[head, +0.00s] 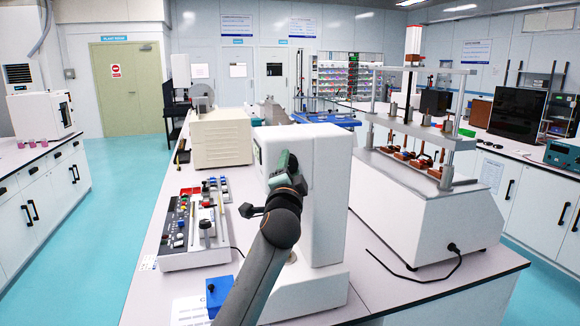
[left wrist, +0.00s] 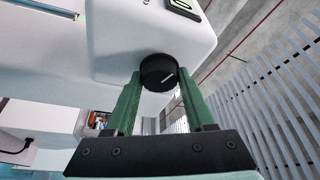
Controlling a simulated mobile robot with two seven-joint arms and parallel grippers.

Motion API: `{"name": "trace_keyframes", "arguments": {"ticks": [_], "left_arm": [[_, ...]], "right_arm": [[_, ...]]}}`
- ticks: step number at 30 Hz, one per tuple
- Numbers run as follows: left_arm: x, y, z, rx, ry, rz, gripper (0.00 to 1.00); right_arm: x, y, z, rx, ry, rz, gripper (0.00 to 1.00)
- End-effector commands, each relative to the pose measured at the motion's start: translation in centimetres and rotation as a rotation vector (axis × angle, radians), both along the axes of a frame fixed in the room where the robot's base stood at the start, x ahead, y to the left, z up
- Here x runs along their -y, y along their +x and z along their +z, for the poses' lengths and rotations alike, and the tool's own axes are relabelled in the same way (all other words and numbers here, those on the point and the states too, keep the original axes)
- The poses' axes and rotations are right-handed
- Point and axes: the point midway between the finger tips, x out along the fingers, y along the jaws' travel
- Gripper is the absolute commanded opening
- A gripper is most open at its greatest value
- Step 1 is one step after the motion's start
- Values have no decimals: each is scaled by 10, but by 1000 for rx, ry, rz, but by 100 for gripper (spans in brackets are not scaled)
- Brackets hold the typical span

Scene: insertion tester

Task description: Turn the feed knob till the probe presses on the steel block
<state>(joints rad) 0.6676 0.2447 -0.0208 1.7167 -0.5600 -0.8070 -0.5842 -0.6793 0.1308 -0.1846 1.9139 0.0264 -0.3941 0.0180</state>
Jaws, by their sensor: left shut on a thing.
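The black feed knob (left wrist: 158,72) shows in the left wrist view, on the white housing of the insertion tester (left wrist: 135,35). It carries a pale index line. My left gripper (left wrist: 160,88) has its green fingers on either side of the knob, shut on it. In the head view my left gripper (head: 286,168) is against the near left side of the white tester (head: 328,170), and the knob is hidden there. I cannot make out the probe or the steel block. My right gripper is in neither view.
A control panel with buttons (head: 195,230) stands on the bench left of the tester, and a small blue box (head: 219,292) lies nearer. A beige instrument (head: 220,138) is behind. A larger white press rig (head: 425,205) stands to the right, with a black cable (head: 420,279) on the bench.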

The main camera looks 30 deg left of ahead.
Motion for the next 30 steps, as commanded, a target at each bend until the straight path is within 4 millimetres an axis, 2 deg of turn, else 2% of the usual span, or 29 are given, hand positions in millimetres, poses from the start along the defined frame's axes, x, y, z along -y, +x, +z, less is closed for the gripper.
{"name": "trace_keyframes", "arguments": {"ticks": [16,17,24,30], "left_arm": [[0,0,-1,-24,17,1,0],[0,0,-1,-23,17,1,55],[0,0,-1,-22,17,0,82],[0,0,0,-21,17,1,84]], "right_arm": [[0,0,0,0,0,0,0],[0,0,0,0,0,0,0],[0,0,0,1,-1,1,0],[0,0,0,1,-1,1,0]]}}
